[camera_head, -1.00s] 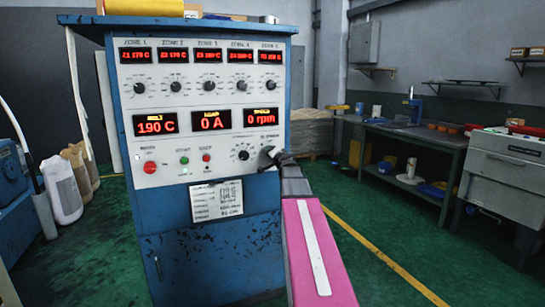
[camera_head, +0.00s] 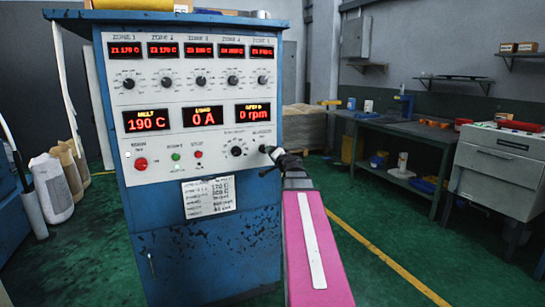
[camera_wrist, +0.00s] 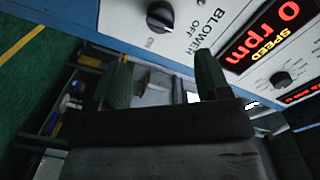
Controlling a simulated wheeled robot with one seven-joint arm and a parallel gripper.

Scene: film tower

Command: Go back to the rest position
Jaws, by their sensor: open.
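My gripper (camera_head: 274,156) is at the lower right of the control panel (camera_head: 133,88) in the head view, near the blower knob (camera_head: 263,149). In the wrist view my gripper (camera_wrist: 164,78) shows two dark fingers spread apart with nothing between them. The black blower knob (camera_wrist: 160,15) is beyond the fingertips at the top and apart from them. Its label reads BLOWER OFF. My pink arm link comes up from the bottom of the head view. In the head view the gripper hides part of the panel's edge.
The blue cabinet (camera_head: 200,250) stands close in front. A workbench (camera_head: 395,130) with tools and a grey drawer unit (camera_head: 500,170) stand at the right. Sacks (camera_head: 50,185) are at the left. Green floor (camera_head: 400,225) with a yellow line is open at the right.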

